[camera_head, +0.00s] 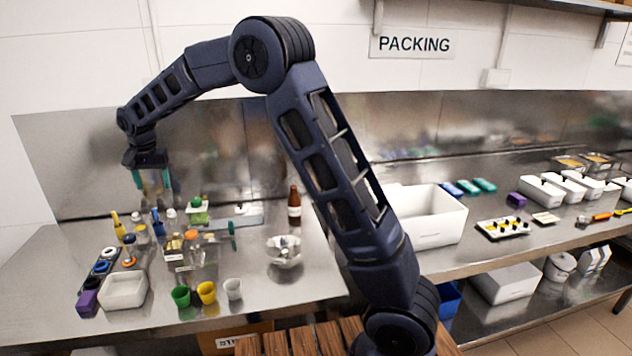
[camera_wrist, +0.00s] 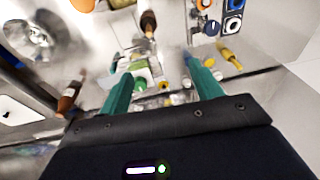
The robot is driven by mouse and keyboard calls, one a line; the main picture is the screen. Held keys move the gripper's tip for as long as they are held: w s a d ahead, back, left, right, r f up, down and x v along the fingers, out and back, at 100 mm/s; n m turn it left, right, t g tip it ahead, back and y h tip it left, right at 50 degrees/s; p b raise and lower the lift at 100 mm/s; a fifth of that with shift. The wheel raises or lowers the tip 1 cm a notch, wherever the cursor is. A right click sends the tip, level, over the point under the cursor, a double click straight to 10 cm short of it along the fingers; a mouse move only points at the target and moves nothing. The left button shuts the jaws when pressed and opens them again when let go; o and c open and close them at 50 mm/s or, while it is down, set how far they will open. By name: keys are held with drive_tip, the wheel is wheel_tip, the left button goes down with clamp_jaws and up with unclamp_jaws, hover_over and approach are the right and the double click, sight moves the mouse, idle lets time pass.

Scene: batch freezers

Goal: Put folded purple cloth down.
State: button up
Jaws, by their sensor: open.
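My gripper (camera_head: 152,178) is high above the back left of the steel counter, pointing down. Its two teal fingers are apart, with nothing held between them; they also show spread in the wrist view (camera_wrist: 157,82). A small purple block-like thing (camera_head: 88,303) sits at the counter's front left, beside a white tub. Another small purple thing (camera_head: 516,199) lies on the right counter near folded teal pieces. I cannot tell which of the two is the folded cloth. Neither is near my gripper, and I see no purple cloth in the wrist view.
Bottles and jars (camera_head: 190,250) crowd the counter below my gripper. A white tub (camera_head: 123,291), green, yellow and white cups (camera_head: 207,292) and a metal bowl (camera_head: 284,250) stand in front. A brown bottle (camera_head: 294,205) stands behind. Bare steel shows right of the cups.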

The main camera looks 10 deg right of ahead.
drive_tip(key=s+d+r, duration=0.2)
drive_tip(key=d+r, duration=0.2)
drive_tip(key=d, duration=0.8)
drive_tip(key=s+d+r+t, duration=0.15)
drive_tip(key=d+r, duration=0.35)
drive_tip(key=d, duration=0.8)
drive_tip(key=s+d+r, duration=0.3)
drive_tip(key=d+r, duration=0.1)
drive_tip(key=d, duration=0.8)
drive_tip(key=s+d+f, duration=0.3)
drive_tip(key=s+d, duration=0.7)
drive_tip(key=s, duration=0.1)
drive_tip(key=s+d+f+t, duration=0.1)
drive_tip(key=s+d+f, duration=0.2)
drive_tip(key=s+d, duration=0.7)
drive_tip(key=shift+s+h, duration=0.4)
drive_tip(key=shift+s, duration=0.35)
